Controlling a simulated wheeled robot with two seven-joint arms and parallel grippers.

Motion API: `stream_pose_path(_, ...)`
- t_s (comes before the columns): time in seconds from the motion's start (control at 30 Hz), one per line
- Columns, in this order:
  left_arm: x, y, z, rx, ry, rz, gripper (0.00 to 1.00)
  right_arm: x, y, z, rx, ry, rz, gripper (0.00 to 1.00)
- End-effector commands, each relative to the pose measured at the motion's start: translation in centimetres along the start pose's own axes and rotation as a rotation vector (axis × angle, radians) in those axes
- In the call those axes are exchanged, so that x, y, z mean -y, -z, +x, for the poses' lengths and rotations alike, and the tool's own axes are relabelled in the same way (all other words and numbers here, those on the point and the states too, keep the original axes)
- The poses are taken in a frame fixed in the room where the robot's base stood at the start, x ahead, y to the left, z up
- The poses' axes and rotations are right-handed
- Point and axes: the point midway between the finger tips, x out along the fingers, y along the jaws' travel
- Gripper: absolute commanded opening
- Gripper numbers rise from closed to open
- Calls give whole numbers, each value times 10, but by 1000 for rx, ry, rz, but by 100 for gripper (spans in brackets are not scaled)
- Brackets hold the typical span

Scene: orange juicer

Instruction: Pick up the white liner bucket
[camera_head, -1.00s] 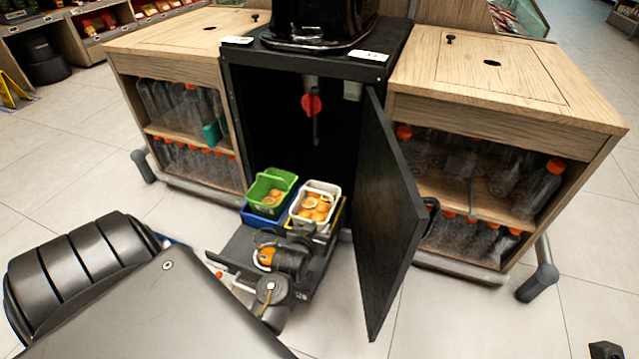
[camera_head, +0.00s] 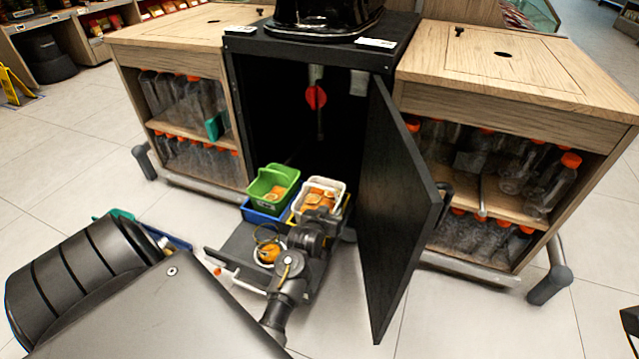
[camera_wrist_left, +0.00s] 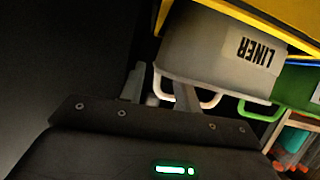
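The white liner bucket (camera_head: 333,186) stands at the front of the open black cabinet, with orange pieces in it. In the left wrist view the bucket (camera_wrist_left: 215,55) appears upside down, with a "LINER" label and a pale handle loop. My left gripper (camera_head: 322,212) is at the bucket's near side in the head view. In the wrist view the left gripper (camera_wrist_left: 158,88) has its two fingers apart, close to the handle; one finger overlaps it in the picture. I see no grip on it. A dark piece at the head view's lower right edge may be my right gripper (camera_head: 631,326).
A green bucket (camera_head: 272,184) stands left of the white one, above a blue bin (camera_head: 262,217). A yellow bin edge shows beneath the white bucket. The open black door (camera_head: 395,205) stands close to the right of my left arm. Wooden bottle cabinets (camera_head: 500,75) flank both sides.

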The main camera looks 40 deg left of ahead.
Motion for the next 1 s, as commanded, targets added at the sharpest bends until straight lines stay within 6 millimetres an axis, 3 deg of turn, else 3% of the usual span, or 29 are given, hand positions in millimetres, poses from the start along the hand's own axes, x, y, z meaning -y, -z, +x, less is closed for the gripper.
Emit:
stream_pose_path(0.2,0,-2,28,1,-1,-1,33,12,5,3,-58,29,32,36)
stream_pose_path(0.47,0,0,31,1,-1,0,33,13,5,7,-63,34,37,36)
stream_pose_path(0.73,0,0,31,1,-1,0,1,13,5,7,-63,34,37,36)
stream_pose_path(1.0,0,0,31,1,-1,0,0,13,5,7,-63,33,36,36)
